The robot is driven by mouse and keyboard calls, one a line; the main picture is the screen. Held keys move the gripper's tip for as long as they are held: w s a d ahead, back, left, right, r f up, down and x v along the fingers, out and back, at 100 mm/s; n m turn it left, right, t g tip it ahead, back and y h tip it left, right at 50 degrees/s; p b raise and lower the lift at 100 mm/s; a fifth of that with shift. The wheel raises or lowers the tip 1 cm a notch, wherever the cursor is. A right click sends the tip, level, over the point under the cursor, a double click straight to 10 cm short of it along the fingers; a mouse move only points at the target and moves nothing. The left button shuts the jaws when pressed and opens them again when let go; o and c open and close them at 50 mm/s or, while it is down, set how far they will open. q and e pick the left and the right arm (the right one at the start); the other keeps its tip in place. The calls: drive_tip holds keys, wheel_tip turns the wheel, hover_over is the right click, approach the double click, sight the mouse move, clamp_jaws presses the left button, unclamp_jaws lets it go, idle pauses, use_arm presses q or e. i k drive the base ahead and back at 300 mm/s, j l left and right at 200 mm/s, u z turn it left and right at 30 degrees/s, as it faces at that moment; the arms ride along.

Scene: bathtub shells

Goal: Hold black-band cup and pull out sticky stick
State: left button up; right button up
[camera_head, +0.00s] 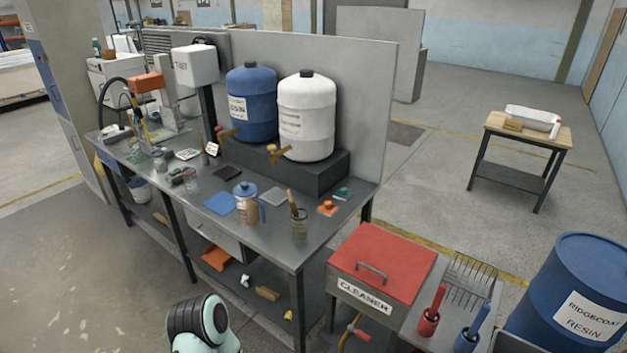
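A clear cup (300,227) stands upright near the front right end of the grey metal workbench (180,205). A brown wooden stick (292,202) stands in it and leans out over the rim to the left. I cannot make out a black band on this cup at this size. Other small cups (190,181) stand farther left on the bench; their bands are also too small to tell. Neither of my grippers is in view. Only a rounded white and black link of mine shows at the bottom, in front of the bench.
A blue-lidded jug (247,205) stands left of the cup, near a blue sheet (219,203). Resin (252,105) and white (307,118) drums sit behind on a dark riser. A red-lidded cleaner box (385,262), red and blue-handled tools and a blue barrel (575,295) stand right.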

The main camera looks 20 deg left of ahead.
sight(292, 204)
drive_tip(key=i+j+z, duration=0.1)
drive_tip(key=j+z, duration=0.4)
drive_tip(key=j, duration=0.55)
drive_tip(key=j+z, duration=0.15)
drive_tip(key=j, duration=0.9)
